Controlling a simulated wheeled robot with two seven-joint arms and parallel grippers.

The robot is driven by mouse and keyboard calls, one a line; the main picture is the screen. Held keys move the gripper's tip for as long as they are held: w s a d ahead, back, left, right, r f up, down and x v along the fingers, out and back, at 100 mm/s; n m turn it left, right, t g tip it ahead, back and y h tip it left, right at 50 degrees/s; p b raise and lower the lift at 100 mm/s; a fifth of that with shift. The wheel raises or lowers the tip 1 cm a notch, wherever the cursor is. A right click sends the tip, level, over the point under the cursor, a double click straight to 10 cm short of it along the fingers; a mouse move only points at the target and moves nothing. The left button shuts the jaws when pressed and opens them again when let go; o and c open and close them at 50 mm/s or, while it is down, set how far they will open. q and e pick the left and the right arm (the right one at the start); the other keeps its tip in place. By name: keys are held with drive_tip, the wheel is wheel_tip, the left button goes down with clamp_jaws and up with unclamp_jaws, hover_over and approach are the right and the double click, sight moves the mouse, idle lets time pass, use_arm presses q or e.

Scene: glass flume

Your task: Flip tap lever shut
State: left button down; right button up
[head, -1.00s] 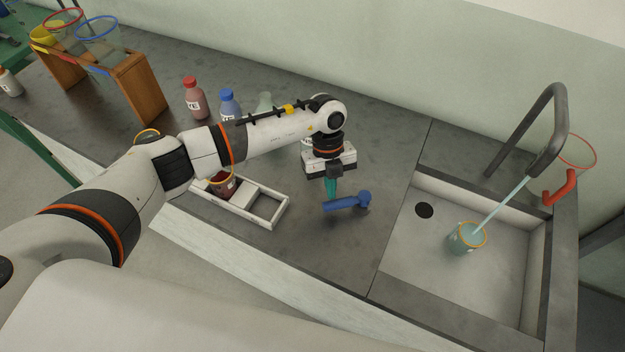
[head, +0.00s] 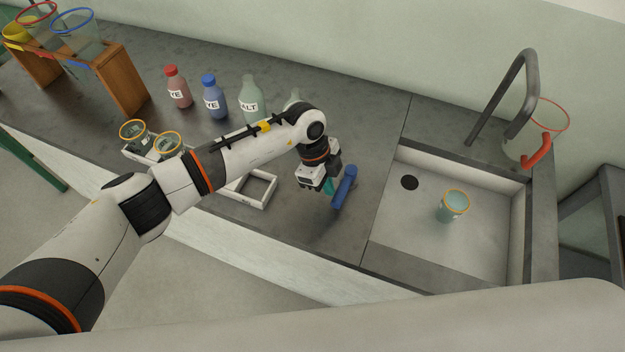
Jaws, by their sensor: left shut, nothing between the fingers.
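The blue tap lever (head: 344,188) stands on the grey counter left of the sink, its arm pointing toward the counter's front edge. My left gripper (head: 329,187) is shut and empty, with its teal fingers right beside the lever's left side. I cannot tell whether they touch it. The dark curved tap (head: 524,75) rises behind the sink (head: 440,240), and no water stream shows from it. A clear cup with a yellow rim (head: 453,207) stands in the sink and looks to hold water. My right gripper is not in view.
A red-rimmed jug (head: 520,140) stands behind the sink's right corner. The counter before the lever is clear.

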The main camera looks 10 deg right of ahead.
use_arm(q)
drive_tip(key=shift+s+d, duration=0.15)
drive_tip(key=shift+s, duration=0.1)
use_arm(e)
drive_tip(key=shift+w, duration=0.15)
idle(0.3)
